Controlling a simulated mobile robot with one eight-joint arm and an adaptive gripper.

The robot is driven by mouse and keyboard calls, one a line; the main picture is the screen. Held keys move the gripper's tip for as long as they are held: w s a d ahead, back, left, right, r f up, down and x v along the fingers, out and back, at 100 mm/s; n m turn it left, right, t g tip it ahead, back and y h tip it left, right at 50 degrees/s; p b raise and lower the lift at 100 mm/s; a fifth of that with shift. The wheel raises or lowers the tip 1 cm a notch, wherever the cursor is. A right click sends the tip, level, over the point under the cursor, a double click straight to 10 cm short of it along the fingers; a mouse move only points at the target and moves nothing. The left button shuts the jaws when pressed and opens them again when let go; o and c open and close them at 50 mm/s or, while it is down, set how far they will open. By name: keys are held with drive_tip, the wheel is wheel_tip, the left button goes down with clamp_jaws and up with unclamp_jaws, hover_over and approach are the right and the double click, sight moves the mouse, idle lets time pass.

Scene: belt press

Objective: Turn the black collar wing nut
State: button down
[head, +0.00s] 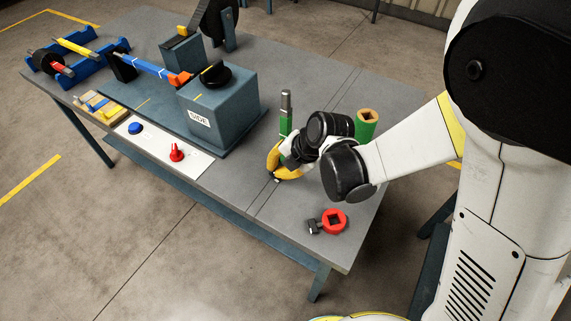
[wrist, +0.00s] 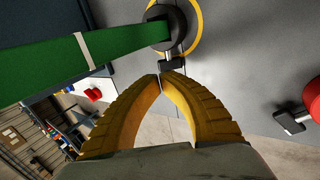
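The black collar (wrist: 178,28) shows in the wrist view as a dark round piece at the end of a green post (wrist: 60,62) with a pale band. Its dark wing nut (wrist: 172,65) sticks out towards me, just beyond my fingertips. My yellow-fingered gripper (wrist: 161,77) is shut, its tips almost meeting. The tips look very close to the wing nut; whether they touch it I cannot tell. In the head view the green post (head: 286,112) stands upright behind my gripper (head: 277,178), which hides most of the collar.
A red collar with a dark nut (head: 333,219) lies near the table's front right; it also shows in the wrist view (wrist: 313,98). A blue-grey box (head: 222,112) and white panel (head: 155,145) are left.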

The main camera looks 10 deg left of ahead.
sight(270, 173)
drive_tip(key=shift+b+x, duration=0.55)
drive_tip(key=shift+x, duration=1.05)
drive_tip(key=shift+f, duration=0.1)
drive_tip(key=shift+w+a+f+h, duration=0.1)
drive_tip(key=shift+a+f+h, duration=0.1)
drive_tip(key=shift+h, duration=0.1)
drive_tip(key=shift+f+g, duration=0.1)
drive_tip(key=shift+g, duration=0.2)
drive_tip(key=shift+a+h, duration=0.15)
drive_tip(key=shift+h, duration=0.25)
drive_tip(key=shift+w+a+f+g+h+p, duration=0.1)
drive_tip(key=shift+g+h+p, duration=0.15)
drive_tip(key=shift+h, duration=0.25)
drive_tip(key=shift+w+a+f+g+h+p, duration=0.1)
drive_tip(key=shift+g+h+p, duration=0.15)
drive_tip(key=shift+h, duration=0.25)
drive_tip(key=shift+f, duration=0.1)
drive_tip(key=shift+a+b, duration=0.1)
drive_tip(key=shift+b, duration=0.25)
